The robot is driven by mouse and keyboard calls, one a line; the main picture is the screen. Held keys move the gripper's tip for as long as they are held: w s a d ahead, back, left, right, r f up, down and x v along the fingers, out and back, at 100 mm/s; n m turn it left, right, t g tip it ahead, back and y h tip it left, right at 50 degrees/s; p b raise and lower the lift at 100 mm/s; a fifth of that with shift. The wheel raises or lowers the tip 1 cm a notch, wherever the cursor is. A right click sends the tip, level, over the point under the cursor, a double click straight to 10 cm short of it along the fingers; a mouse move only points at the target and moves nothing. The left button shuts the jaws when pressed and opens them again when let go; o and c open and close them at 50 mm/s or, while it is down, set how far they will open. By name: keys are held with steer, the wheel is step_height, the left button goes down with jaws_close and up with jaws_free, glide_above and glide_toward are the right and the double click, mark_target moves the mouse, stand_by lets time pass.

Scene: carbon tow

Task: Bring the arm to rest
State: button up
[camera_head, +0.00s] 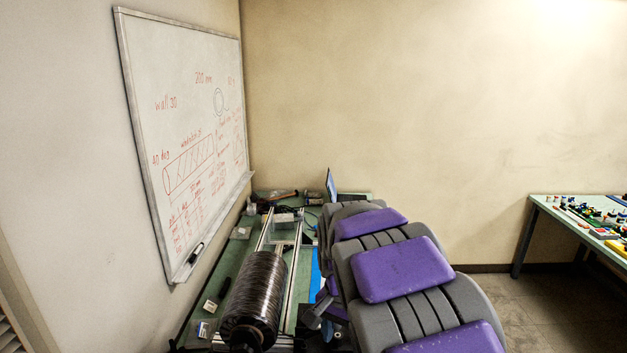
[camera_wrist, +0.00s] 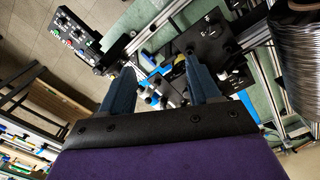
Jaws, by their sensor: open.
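My gripper (camera_wrist: 161,66) shows in the wrist view with its two dark blue-grey fingers spread apart. Nothing is between the fingers. Beyond them are black plates and metal rails of the rig on the bench, and I cannot tell the exact distance. In the head view my purple and grey arm reaches from the lower right over the right side of the green bench (camera_head: 230,268). The arm hides most of the gripper there. A dark wound cylinder (camera_head: 256,290) lies on the rig left of my arm; it also shows at the right edge of the wrist view (camera_wrist: 298,60).
A whiteboard (camera_head: 190,130) hangs on the left wall above the bench. A thin screen (camera_head: 331,186) stands at the bench's back. A second table (camera_head: 575,215) with small coloured items stands at the right. The floor (camera_head: 540,300) between is clear. A control box with buttons (camera_wrist: 80,40) shows in the wrist view.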

steer(key=s+d+f+n+b, duration=0.1)
steer(key=s+d+f+n, duration=0.1)
steer(key=s, duration=0.8)
steer(key=s+d+f+n+g+b, duration=0.1)
steer(key=s+d+f+n+b, duration=0.1)
steer(key=s, duration=0.9)
steer(key=s+d+f+n+b, duration=0.2)
steer(key=s+d, duration=0.2)
steer(key=s, duration=0.7)
steer(key=shift+d+f, duration=0.15)
steer(key=shift+f, duration=0.1)
